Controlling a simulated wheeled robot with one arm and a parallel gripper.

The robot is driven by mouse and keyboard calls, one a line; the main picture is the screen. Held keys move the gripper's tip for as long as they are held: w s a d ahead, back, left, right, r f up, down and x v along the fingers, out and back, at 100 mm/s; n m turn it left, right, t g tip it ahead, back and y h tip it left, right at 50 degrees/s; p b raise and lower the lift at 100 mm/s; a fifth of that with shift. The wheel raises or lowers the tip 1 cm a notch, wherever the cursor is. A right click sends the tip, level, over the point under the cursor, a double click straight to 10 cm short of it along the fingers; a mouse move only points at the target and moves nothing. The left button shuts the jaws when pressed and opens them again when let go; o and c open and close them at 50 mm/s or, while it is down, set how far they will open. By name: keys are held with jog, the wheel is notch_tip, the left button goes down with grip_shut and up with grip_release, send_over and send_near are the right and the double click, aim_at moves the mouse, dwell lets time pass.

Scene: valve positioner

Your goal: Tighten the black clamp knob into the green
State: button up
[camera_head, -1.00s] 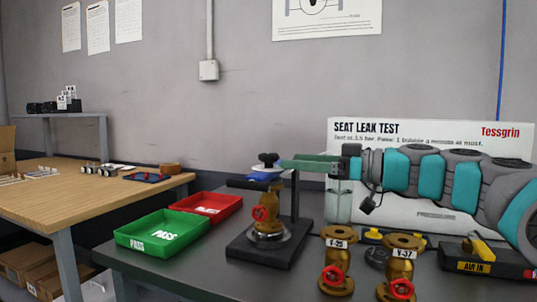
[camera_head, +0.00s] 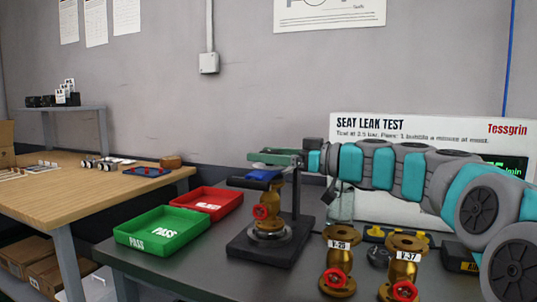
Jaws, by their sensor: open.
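The clamp stand (camera_head: 296,205) has a black base and post, with a brass valve (camera_head: 271,192) with a red handwheel upright in it. A black bar (camera_head: 248,184) sticks out left at the top of the clamp. My gripper (camera_head: 258,157), with greenish fingers, is open and level at the top of the clamp, where the black clamp knob sits. The fingers hide the knob, so I cannot tell whether they touch it. A thin blue edge (camera_head: 262,174) shows just under the fingers. No green mark on the clamp can be made out.
Brass valves V-20 (camera_head: 338,265) and V-37 (camera_head: 404,262) stand at the front right. A green PASS tray (camera_head: 130,240) and a red tray (camera_head: 226,196) lie left of the stand. The seat leak test panel (camera_head: 345,122) stands behind my arm.

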grip_shut()
jog(key=shift+f, duration=0.1)
dwell(0.5)
jog(key=shift+f+m+t+b, duration=0.15)
jog(key=shift+m+t+b, duration=0.2)
jog(key=shift+b, duration=0.45)
